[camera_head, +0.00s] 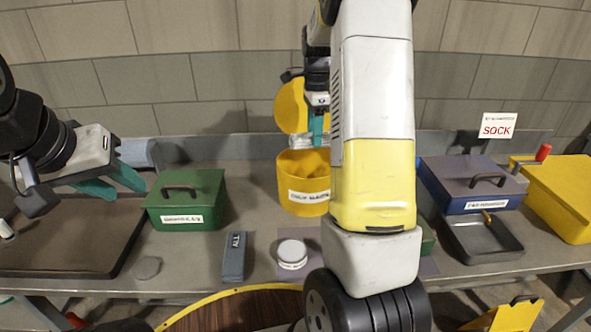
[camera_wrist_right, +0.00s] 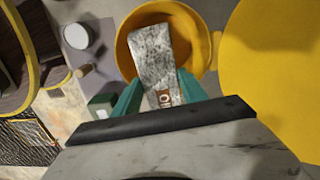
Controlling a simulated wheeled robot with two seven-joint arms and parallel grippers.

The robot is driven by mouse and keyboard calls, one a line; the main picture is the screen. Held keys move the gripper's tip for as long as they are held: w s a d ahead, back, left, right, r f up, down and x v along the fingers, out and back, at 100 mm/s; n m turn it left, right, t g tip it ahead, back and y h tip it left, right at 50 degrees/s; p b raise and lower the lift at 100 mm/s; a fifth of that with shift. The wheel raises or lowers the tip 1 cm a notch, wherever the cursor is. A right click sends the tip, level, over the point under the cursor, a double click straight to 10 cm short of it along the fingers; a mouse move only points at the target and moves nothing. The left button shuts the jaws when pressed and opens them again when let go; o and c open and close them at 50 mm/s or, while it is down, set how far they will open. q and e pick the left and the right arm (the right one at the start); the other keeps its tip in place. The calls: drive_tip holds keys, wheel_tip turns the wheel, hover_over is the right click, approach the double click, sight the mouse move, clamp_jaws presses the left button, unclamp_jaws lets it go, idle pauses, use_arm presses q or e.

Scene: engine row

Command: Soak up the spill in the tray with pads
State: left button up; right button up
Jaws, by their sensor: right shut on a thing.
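The bin also shows under the pad in the wrist view (camera_wrist_right: 124,55); whether pad and bin touch I cannot tell. My left gripper (camera_head: 112,184) is empty, its teal fingers apart, above the back of a dark tray (camera_head: 118,262) at the left. The tray's floor looks dark brown; I cannot make out a spill's edge. A grey roll (camera_head: 135,153) lies behind the left gripper.
A green box (camera_head: 186,201), a grey "ALL" pack (camera_head: 234,258) and a white round tub (camera_head: 292,252) stand on the bench. At right are a blue lidded box (camera_head: 471,184), a black pan (camera_head: 485,240) and a yellow box (camera_head: 560,195). My right arm hides the bench's middle.

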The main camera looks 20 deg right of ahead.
drive_tip(key=shift+f, duration=0.75)
drive_tip(key=o, duration=1.5)
drive_tip(key=shift+r, duration=3.9)
drive_tip(key=shift+s, duration=0.1)
